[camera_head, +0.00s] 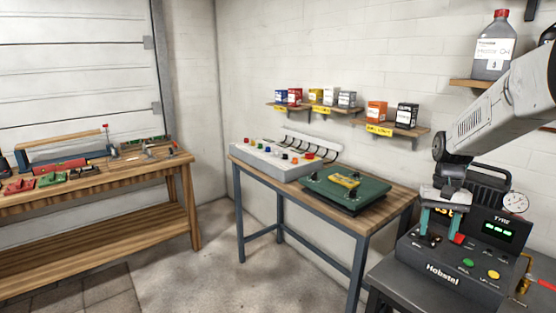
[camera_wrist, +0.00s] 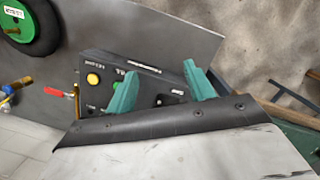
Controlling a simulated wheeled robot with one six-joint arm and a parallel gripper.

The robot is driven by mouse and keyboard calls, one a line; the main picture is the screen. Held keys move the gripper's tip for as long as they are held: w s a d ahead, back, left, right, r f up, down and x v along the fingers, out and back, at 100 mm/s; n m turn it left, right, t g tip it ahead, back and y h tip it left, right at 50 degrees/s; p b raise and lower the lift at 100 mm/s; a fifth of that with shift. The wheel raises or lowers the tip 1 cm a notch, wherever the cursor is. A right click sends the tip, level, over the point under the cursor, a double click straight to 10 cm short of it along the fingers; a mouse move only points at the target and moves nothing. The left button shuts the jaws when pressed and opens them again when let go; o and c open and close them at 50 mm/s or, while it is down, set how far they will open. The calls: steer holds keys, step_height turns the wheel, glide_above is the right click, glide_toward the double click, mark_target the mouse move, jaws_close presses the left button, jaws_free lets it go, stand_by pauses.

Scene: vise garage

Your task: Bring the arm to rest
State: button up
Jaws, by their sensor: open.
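My arm (camera_head: 515,95) reaches in from the upper right in the head view. It slopes down to the left and ends in my gripper (camera_head: 440,232), which points down. My gripper's two teal fingers are apart with nothing seen between them. They hang over or just in front of the left part of a black tyre inflator unit (camera_head: 445,272); whether they touch it I cannot tell. In the wrist view the teal fingers are spread, and the unit's panel (camera_wrist: 98,92) with a yellow button lies beyond them.
The unit stands on a dark grey cart (camera_head: 385,280). A pressure gauge (camera_head: 515,203) is at its right. A wooden table (camera_head: 375,212) with a green board (camera_head: 345,188) stands to the left. A shelf with a bottle (camera_head: 493,48) is behind my arm. A wheel (camera_wrist: 28,25) lies upper left.

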steer(key=s+a+r+n+t, duration=0.1)
steer(key=s+a+r, duration=0.2)
steer(key=s, duration=0.7)
steer(key=s+a+r+n+t, duration=0.1)
steer(key=s+a+r, duration=0.2)
steer(key=s+a, duration=0.4)
steer(key=s+a+r+n+t, duration=0.1)
steer(key=s+a, duration=0.4)
steer(key=s, duration=1)
step_height(320, 180, up, 2)
steer(key=shift+s+a+r+n+h, duration=0.15)
steer(key=shift+n+h, duration=0.15)
steer(key=shift+n, duration=0.3)
